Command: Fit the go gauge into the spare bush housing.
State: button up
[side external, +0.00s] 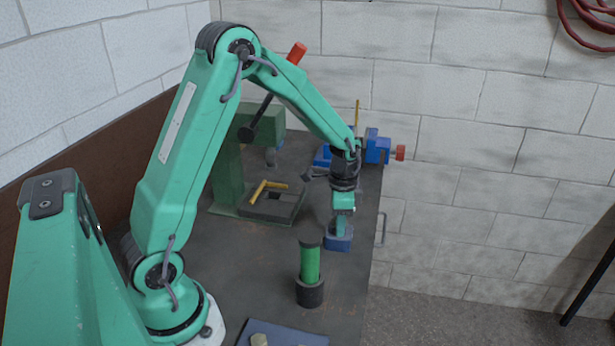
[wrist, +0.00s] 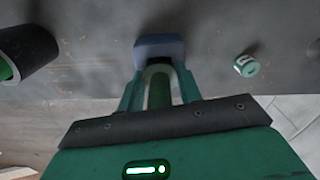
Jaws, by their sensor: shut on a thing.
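My gripper (wrist: 161,70) points down over the right part of the bench, its fingers shut on a dark green piece (wrist: 159,90) that I take for the go gauge. A blue block (side external: 337,243) is right at the fingertips, and the wrist view shows it beyond them. I cannot tell whether it is joined to the held piece or stands on the bench. A green cylinder (side external: 310,264) with a dark cap stands upright in a dark round collar (side external: 309,295), left of and nearer than the gripper. I cannot tell which thing is the spare bush housing.
A small green cylinder with a pale mark (wrist: 246,66) lies on the bench to the right in the wrist view. Behind are a green press (side external: 228,170), a dark tray (side external: 272,209) with a yellow piece, and a blue vise (side external: 377,147). A blue mat (side external: 290,334) lies in front.

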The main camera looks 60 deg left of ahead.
jog(key=shift+f, duration=0.25)
jog(key=o, duration=1.1)
notch_tip(320, 180, up, 8)
jog(key=shift+f, duration=0.25)
jog(key=shift+r, duration=0.2)
